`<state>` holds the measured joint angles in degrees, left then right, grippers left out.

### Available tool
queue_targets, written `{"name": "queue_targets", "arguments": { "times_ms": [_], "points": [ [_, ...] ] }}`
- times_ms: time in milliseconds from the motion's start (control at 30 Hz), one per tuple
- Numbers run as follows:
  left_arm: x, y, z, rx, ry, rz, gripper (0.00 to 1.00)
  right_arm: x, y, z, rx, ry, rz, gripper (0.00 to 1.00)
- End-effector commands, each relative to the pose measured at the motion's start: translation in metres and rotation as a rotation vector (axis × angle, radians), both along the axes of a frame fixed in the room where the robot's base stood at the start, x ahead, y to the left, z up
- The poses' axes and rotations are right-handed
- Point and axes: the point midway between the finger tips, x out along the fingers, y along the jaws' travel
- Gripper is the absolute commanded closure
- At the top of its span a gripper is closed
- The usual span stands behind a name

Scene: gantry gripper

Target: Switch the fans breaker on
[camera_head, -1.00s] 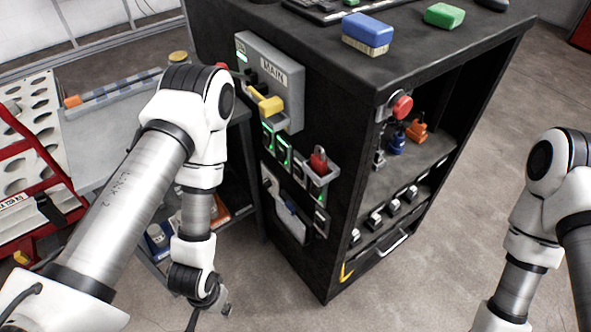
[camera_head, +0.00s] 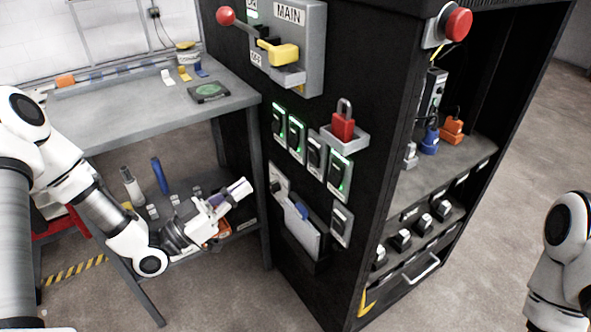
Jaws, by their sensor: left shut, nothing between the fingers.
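A row of dark breaker switches in pale frames is on the black cabinet's left face. The first (camera_head: 279,121), second (camera_head: 296,138) and fourth (camera_head: 340,175) show green light; the third (camera_head: 315,155) shows none. Another unlit switch (camera_head: 341,223) is lower down. Their labels are too small to read, so I cannot tell which is the fans breaker. My left gripper (camera_head: 236,195) is shut and empty, left of the cabinet face and apart from the switches. My right arm shows at the right edge; its gripper is out of view.
The MAIN switch box (camera_head: 305,45) with a yellow-tagged lever sits above the breakers. A red padlock (camera_head: 343,125) rests in a small grey holder sticking out near the fourth breaker. A folder pocket (camera_head: 302,232) is below. A grey workbench (camera_head: 130,118) stands behind my left arm.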

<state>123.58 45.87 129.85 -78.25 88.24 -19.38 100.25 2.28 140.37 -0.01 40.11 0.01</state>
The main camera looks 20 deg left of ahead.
Motion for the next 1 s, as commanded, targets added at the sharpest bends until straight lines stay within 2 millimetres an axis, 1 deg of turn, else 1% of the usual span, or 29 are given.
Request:
{"name": "queue_targets", "arguments": {
  "times_ms": [267, 367, 433, 567, 900, 1000],
  "points": [
    [0.0, -0.001, 0.002, 0.001, 0.003, -0.001, 1.0, 0.0, 0.0, 0.002, 0.0, -0.001, 0.0, 0.6],
    [0.004, -0.005, 0.003, 0.002, 0.002, -0.004, 1.0, 0.0, 0.0, 0.0, 0.0, -0.001, 0.0, 0.6],
    [0.01, -0.01, 0.004, 0.005, 0.001, -0.006, 1.0, 0.0, 0.0, -0.003, 0.0, -0.001, 0.0, 0.6],
    [0.029, -0.025, 0.011, 0.007, 0.002, -0.008, 1.0, 0.0, 0.0, -0.009, 0.0, 0.0, 0.0, 0.6],
    [0.083, -0.068, 0.034, 0.006, 0.0, -0.006, 1.0, 0.0, 0.0, -0.02, 0.0, 0.0, 0.0, 0.6],
    [0.095, -0.076, 0.04, 0.005, 0.001, -0.004, 1.0, 0.0, 0.0, -0.022, 0.0, 0.0, 0.0, 0.6]
  ]
}}
